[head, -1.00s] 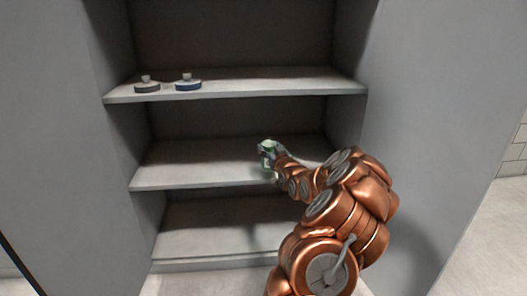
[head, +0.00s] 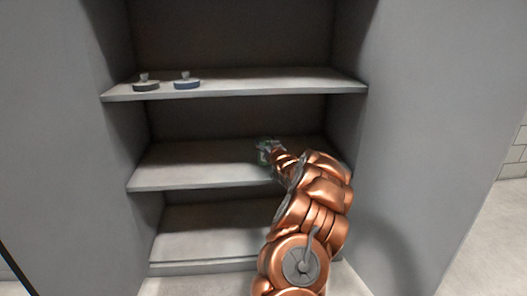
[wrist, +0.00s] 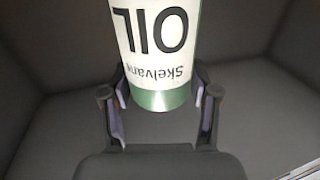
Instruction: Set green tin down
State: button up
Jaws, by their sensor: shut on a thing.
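The green tin (wrist: 157,45) fills the upper middle of the wrist view. It has a white label reading "OIL" and "Skelvane", seen upside down, and a green band at its end. My gripper (wrist: 160,88) is shut on it, one finger on each side. In the head view the tin (head: 264,153) is small and partly hidden by my gripper (head: 270,152), over the right half of the middle shelf (head: 190,168). I cannot tell whether the tin touches the shelf.
On the upper shelf (head: 250,83), a dark round piece with a knob (head: 146,86) and a blue one (head: 187,84) stand at the left. The middle shelf's left part is clear. The bottom shelf (head: 200,235) looks empty. Side walls close in the cabinet left and right.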

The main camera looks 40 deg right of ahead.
notch_tip(320, 180, down, 2)
jog(key=shift+f+b, duration=0.1)
jog(key=shift+b, duration=0.25)
jog(key=o, duration=1.6)
jog(key=shift+s+a, duration=0.15)
jog(key=shift+s, duration=0.35)
jog(key=shift+p+v, duration=1.55)
jog(key=shift+v, duration=3.95)
